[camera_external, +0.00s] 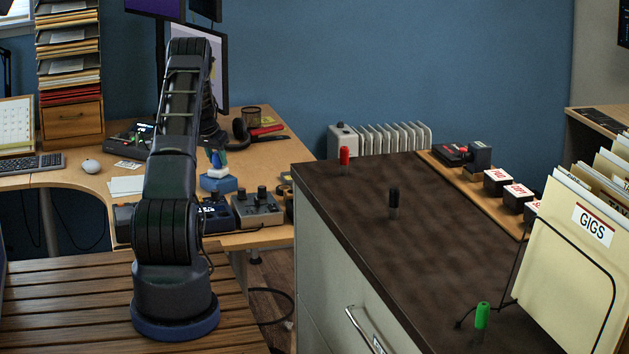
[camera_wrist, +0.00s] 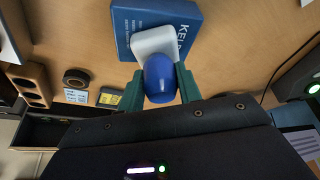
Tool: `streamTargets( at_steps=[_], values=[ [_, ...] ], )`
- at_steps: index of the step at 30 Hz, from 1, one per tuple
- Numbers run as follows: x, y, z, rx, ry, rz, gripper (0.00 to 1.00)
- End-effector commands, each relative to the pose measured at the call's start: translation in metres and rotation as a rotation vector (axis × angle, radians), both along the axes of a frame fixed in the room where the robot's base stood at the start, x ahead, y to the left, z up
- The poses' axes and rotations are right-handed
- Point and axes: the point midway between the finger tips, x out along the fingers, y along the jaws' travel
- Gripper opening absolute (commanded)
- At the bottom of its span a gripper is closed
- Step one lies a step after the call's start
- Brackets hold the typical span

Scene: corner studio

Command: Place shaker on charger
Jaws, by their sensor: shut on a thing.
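A blue, round-ended object, which looks like the shaker (camera_wrist: 158,80), is between the green fingers of my gripper (camera_wrist: 160,90) in the wrist view. The gripper is shut on it. A white piece (camera_wrist: 158,40) lies just beyond it; I cannot tell whether it is part of the shaker. A blue printed box (camera_wrist: 126,28) lies beyond the white piece. In the external view my gripper (camera_external: 217,158) points down just above this blue box (camera_external: 218,183) on the desk. I cannot tell for sure which thing is the charger.
A grey device with knobs (camera_external: 258,208) stands right of the blue box. Headphones (camera_external: 241,133) and a monitor (camera_external: 212,65) are behind. A dark-topped cabinet (camera_external: 440,230) to the right carries red (camera_external: 344,156), black (camera_external: 394,198) and green (camera_external: 482,314) upright items with free room between.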

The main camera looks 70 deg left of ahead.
Motion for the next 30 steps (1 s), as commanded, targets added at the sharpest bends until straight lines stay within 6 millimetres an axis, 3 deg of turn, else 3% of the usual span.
streamTargets(
  at_steps=[6, 7, 10, 22, 30],
  values=[
    [0.000, 0.000, -0.003, -0.001, 0.000, 0.000, 0.12],
    [0.000, 0.000, -0.003, -0.001, -0.001, 0.000, 0.36],
    [0.000, 0.000, -0.003, 0.000, 0.000, 0.000, 0.56],
    [-0.001, 0.000, 0.003, 0.001, 0.000, 0.000, 0.56],
    [-0.011, -0.011, 0.041, 0.002, -0.001, 0.001, 0.56]
  ],
)
